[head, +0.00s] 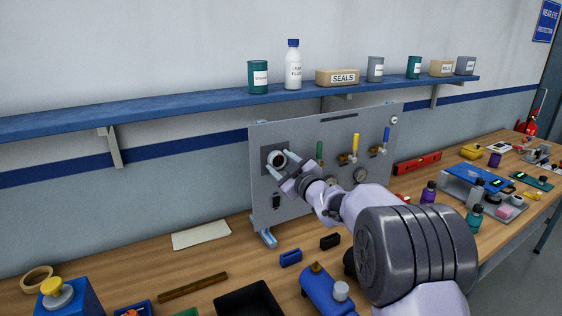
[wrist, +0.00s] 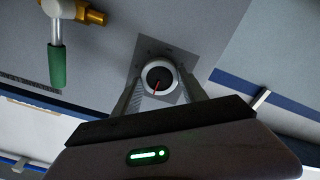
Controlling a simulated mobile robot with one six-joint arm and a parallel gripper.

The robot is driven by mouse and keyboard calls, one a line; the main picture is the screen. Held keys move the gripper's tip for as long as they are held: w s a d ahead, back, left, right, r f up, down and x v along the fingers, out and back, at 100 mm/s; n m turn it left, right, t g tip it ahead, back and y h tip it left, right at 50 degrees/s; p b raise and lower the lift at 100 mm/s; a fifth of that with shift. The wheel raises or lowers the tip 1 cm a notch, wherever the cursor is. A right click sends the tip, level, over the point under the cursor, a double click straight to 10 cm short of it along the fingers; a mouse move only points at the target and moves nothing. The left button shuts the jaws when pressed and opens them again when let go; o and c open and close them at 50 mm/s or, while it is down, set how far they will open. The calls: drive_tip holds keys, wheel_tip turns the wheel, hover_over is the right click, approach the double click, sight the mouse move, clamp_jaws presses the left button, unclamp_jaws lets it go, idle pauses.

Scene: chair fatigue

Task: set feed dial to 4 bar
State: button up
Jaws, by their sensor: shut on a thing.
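The feed dial (head: 276,158) is a round knob with a pale rim and dark centre, at the upper left of the upright grey panel (head: 232,0) in the head view.
The panel carries green (head: 319,150), yellow (head: 355,143) and blue (head: 386,135) valve handles right of the dial. A shelf (head: 200,108) with bottles and boxes runs above. The bench holds a blue pump-like unit (head: 325,292), a black tray (head: 248,302) and small parts.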

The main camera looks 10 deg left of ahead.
drive_tip(key=m+p, duration=0.1)
drive_tip(key=m, duration=0.3)
drive_tip(key=shift+m, duration=0.3)
drive_tip(key=shift+m+p, duration=0.75)
drive_tip(key=shift+m, duration=1.15)
drive_tip(key=o, duration=1.4)
drive_tip(key=shift+d, duration=0.15)
drive_tip(key=p+v, duration=0.1)
drive_tip(key=v, duration=1.6)
drive_tip(key=shift+s+d, duration=0.1)
drive_tip(key=shift+s, duration=0.05)
